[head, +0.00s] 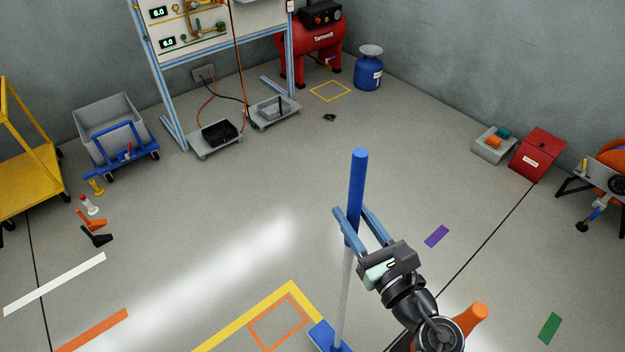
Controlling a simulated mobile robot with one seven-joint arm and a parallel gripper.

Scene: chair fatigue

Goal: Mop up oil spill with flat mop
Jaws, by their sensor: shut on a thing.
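The flat mop stands nearly upright in the lower middle of the head view, with a blue grip (358,175), a pale pole and a blue flat head (327,337). The head is at the bottom edge, partly cut off by the frame. My gripper (352,212) is shut on the blue grip near its lower end, with one finger on each side. I cannot pick out the oil spill for certain. Bright pale streaks on the floor look like reflected light.
Yellow tape and an orange-outlined square (278,323) lie beside the mop head. A grey cart (105,118) and yellow trolley (30,175) stand left. A test bench, red compressor (315,45) and blue tank (368,72) stand behind. A red box (537,154) is right. The middle floor is clear.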

